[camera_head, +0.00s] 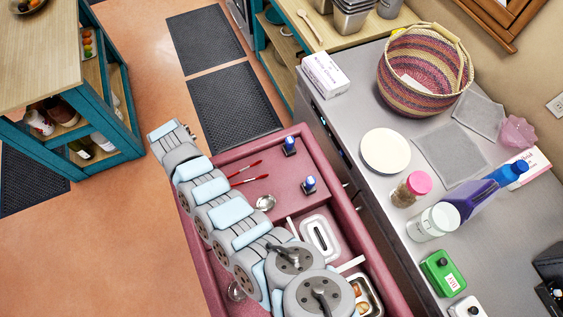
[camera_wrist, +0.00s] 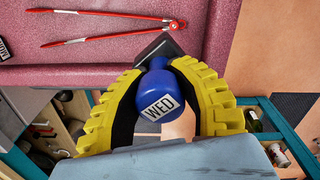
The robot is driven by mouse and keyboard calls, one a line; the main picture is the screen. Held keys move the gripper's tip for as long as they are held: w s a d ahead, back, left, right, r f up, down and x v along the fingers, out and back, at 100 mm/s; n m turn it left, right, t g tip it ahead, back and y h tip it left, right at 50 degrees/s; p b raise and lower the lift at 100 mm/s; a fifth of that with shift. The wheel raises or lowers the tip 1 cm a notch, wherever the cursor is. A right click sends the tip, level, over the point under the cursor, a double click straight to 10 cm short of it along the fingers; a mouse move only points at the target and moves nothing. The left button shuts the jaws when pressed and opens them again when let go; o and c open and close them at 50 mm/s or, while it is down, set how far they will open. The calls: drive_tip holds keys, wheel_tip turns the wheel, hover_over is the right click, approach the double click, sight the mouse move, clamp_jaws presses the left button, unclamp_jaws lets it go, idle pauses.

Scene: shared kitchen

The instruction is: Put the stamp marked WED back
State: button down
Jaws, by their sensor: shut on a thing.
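In the wrist view, my gripper (camera_wrist: 160,72) has its yellow fingers closed around a blue-handled stamp (camera_wrist: 160,98) with a white label reading WED. Its dark base points to the top of the picture, overlapping the edge of the pink drawer (camera_wrist: 205,30). I cannot tell whether it touches the drawer. In the head view the drawer (camera_head: 232,158) is open; my arm covers its left part, and neither my fingers nor the held stamp can be made out. Two other blue stamps stand in the drawer, an upper one (camera_head: 289,145) and a lower one (camera_head: 309,185).
Red tongs (camera_wrist: 115,14) lie in the drawer, with a spoon (camera_head: 265,203) and a white tray (camera_head: 321,238) nearby. A grey counter (camera_head: 360,115) holds a basket (camera_head: 424,72), bottles and a green box (camera_head: 443,272). Open floor lies left of the drawer.

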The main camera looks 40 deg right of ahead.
drive_tip(key=w+d+m, duration=0.1)
drive_tip(key=d+m, duration=0.2)
drive_tip(key=d, duration=1.2)
drive_tip(key=s+d+m+b, duration=0.1)
drive_tip(key=s+d+m, duration=0.4)
drive_tip(key=s+d, duration=1.25)
wheel_tip(320, 180, down, 7)
drive_tip(key=w+d, duration=0.1)
drive_tip(key=shift+w, duration=0.35)
idle(0.7)
